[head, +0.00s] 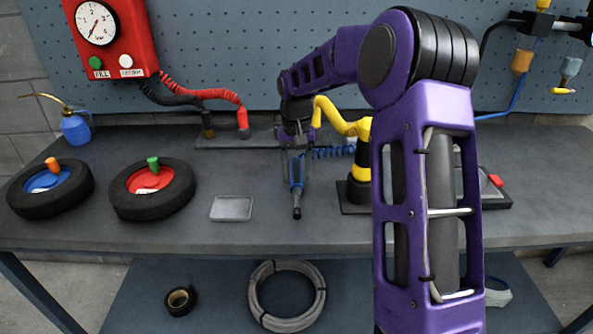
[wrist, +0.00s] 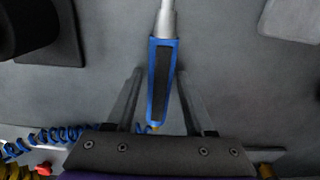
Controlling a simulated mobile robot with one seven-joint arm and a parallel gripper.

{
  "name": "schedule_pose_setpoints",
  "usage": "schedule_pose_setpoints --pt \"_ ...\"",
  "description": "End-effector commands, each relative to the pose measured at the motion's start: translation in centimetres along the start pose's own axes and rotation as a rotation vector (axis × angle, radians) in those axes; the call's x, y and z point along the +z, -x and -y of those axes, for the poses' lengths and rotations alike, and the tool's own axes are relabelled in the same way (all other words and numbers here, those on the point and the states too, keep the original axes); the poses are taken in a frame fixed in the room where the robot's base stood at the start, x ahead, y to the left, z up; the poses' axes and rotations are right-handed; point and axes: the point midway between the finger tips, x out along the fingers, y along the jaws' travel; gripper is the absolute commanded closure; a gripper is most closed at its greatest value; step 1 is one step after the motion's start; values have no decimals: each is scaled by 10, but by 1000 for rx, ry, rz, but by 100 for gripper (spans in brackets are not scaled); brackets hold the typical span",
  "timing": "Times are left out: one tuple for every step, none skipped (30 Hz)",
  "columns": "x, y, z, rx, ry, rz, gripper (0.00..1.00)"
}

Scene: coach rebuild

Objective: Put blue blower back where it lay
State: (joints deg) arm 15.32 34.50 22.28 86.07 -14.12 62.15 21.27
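The blue blower (head: 297,172) is at the middle of the grey workbench, its nozzle toward the front edge. It appears to lie on the bench top. In the wrist view the blower (wrist: 162,80) has a blue body with a dark grip and a grey metal nozzle. My gripper (head: 296,158) is above its rear part. In the wrist view my gripper's fingers (wrist: 160,75) stand apart on either side of the blower's body, with a visible gap at each side.
A small grey tray (head: 232,208) lies left of the blower. A yellow arm on a black base (head: 355,196) stands close on its right, by a blue coiled hose (head: 335,152). Two wheels, blue-hubbed (head: 50,203) and red-hubbed (head: 152,205), lie left. Bench in front is clear.

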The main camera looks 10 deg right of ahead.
Motion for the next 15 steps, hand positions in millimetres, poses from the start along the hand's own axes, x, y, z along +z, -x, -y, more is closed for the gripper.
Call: schedule_pose_setpoints --pt "0 0 0 0 0 -1 36" --pt "0 0 0 0 0 -1 30" --pt "0 0 0 0 0 -1 26" --pt "0 1 0 0 0 -1 26" --pt "0 1 0 0 0 -1 26" --pt "0 1 0 0 0 -1 26" --pt "0 1 0 0 0 -2 26" --pt "0 1 0 0 0 -2 26" --pt "0 1 0 0 0 -2 26" --pt "0 1 0 0 0 -1 26" --pt "0 1 0 0 0 -1 26" --pt "0 2 0 0 0 -2 26" --pt "0 4 0 0 0 -2 26" --pt "-1 6 0 0 0 -3 26" --pt "-1 10 0 -1 -1 -3 26"
